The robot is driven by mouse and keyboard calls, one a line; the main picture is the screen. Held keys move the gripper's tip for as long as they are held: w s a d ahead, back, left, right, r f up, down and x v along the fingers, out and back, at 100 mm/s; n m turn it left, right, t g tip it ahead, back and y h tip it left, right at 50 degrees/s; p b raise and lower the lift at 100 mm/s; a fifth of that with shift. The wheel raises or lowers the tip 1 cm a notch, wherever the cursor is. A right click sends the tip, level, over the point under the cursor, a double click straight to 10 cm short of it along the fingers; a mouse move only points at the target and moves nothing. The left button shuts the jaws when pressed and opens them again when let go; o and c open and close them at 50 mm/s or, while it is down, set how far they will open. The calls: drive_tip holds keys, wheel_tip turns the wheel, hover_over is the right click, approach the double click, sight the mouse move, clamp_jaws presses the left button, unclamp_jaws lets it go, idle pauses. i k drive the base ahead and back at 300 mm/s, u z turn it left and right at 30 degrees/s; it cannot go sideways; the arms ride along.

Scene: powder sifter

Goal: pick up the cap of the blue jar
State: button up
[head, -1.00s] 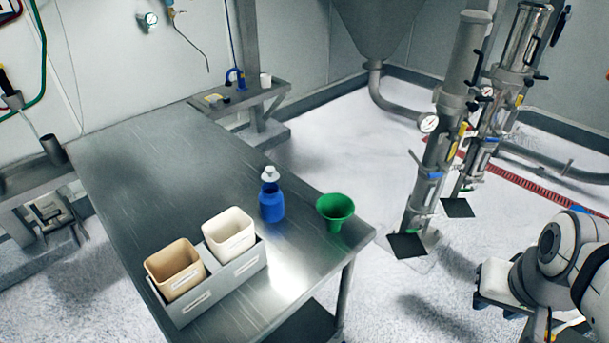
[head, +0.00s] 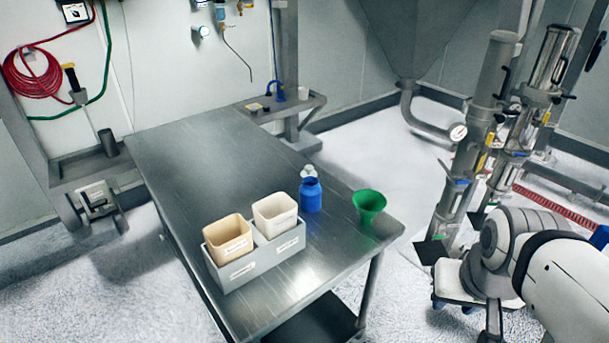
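The blue jar (head: 311,196) stands upright on the steel table, left of the green funnel. A small white and grey piece (head: 308,171) shows directly behind the top of the jar. I cannot tell whether it is the cap, or whether it touches the jar. The jar's top looks blue, and I cannot make out a separate cap on it. My arm is at the right, off the table and well apart from the jar. I cannot make out my gripper in this view.
The steel table (head: 200,165) has free room behind and left of the jar. A grey holder (head: 265,262) with a tan bin (head: 228,240) and a white bin (head: 275,215) is at the front. The green funnel (head: 369,203) is near the right edge. Metal columns stand behind my arm.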

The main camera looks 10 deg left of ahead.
sight(308, 170)
drive_tip(key=u, duration=2.1)
drive_tip(key=k, duration=0.75)
drive_tip(key=z, duration=1.05)
drive_tip(key=i, duration=1)
drive_tip(key=u, duration=0.05)
